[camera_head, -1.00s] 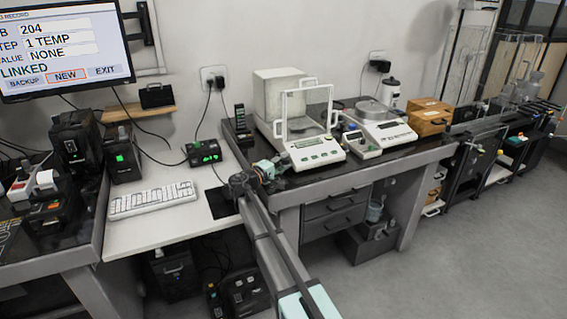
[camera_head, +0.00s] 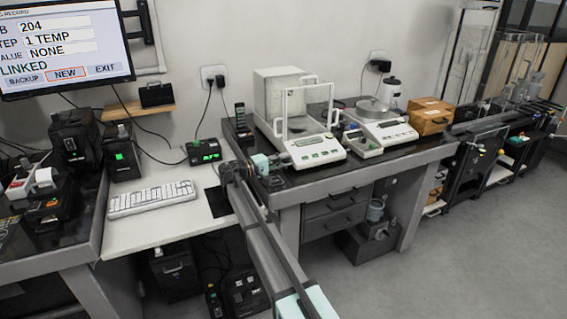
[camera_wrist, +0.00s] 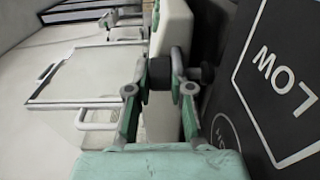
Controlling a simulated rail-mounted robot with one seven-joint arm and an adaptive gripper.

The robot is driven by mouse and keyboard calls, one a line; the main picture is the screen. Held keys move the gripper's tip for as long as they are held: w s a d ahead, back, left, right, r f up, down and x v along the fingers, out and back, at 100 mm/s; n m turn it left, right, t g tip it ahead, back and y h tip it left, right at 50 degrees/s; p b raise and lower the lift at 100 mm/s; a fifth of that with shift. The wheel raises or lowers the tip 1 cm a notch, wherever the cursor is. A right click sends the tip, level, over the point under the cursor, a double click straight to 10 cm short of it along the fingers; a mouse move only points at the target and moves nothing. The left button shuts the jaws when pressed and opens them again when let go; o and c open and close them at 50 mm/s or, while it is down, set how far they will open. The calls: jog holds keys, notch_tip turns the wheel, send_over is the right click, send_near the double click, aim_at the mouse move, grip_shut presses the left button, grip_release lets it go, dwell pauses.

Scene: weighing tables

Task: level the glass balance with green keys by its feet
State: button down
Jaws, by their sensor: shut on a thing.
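The glass balance with green keys (camera_head: 318,150) stands on the dark tabletop, with its glass-walled chamber and a light rear housing. My gripper (camera_head: 283,162) is low at the balance's front left corner. In the wrist view, the balance's pale body (camera_wrist: 172,30) runs up from the middle. The two fingers of my gripper (camera_wrist: 166,72) are closed around a small dark round part at the body's edge, apparently a levelling foot (camera_wrist: 159,72). A level bubble cannot be made out.
A second balance with a round pan (camera_head: 385,128) stands to the right, beside a wooden box (camera_head: 430,117). A dark plate marked LOW (camera_wrist: 285,75) lies close by in the wrist view. A keyboard (camera_head: 152,199) lies on the lower white desk at left.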

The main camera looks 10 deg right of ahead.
jog(key=m+g, duration=0.1)
jog(key=g, duration=0.1)
jog(key=m+g, duration=0.2)
jog(key=shift+w+g+h, duration=0.4)
jog(key=shift+m+g+p, duration=0.4)
jog(key=shift+m+g, duration=0.6)
jog(key=shift+g, duration=0.5)
jog(key=shift+s+g, duration=0.15)
jog(key=shift+g, duration=0.15)
jog(key=c, duration=1)
grip_release()
jog(key=shift+d, duration=0.1)
jog(key=shift+c, duration=0.2)
jog(key=shift+r, duration=0.15)
